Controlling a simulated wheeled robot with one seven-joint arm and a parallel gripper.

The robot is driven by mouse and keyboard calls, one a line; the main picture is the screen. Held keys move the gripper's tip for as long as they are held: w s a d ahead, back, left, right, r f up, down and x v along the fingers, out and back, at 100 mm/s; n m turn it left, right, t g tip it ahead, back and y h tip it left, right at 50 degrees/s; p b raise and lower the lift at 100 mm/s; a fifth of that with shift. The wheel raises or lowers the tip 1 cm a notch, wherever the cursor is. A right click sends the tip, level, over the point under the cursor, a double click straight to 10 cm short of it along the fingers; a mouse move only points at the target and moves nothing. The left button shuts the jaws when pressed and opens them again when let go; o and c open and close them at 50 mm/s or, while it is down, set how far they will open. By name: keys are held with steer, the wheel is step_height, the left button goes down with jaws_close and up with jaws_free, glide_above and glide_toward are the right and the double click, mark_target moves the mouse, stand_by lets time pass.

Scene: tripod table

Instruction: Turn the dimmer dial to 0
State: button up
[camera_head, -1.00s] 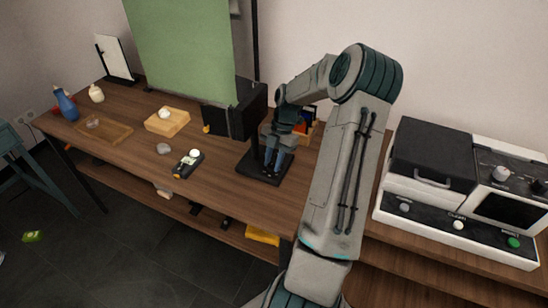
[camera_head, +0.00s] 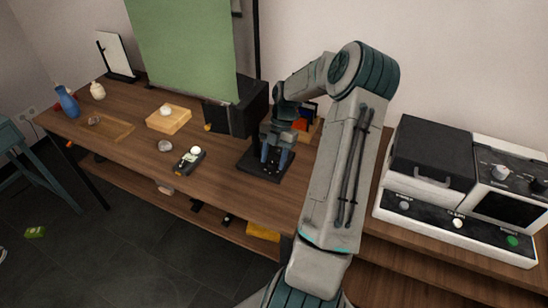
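A small black box with a round white knob (camera_head: 196,151) lies on the wooden table, left of my gripper. I cannot tell for sure which of these is the dimmer dial, and the markings are too small to read. My gripper (camera_head: 275,162) points down over a flat black base plate (camera_head: 257,173). Its two fingers stand apart with nothing visible between them. It is clear of both the white knob and the machine.
A black box (camera_head: 231,119) and green screen (camera_head: 182,50) stand behind. A wooden block (camera_head: 168,120), a grey stone (camera_head: 165,146), a wooden tray (camera_head: 110,129) and a blue vase (camera_head: 67,103) are to the left. The table front between the knob and my arm is clear.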

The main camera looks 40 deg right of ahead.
steer(key=v, duration=1.4)
steer(key=shift+w+f, duration=0.1)
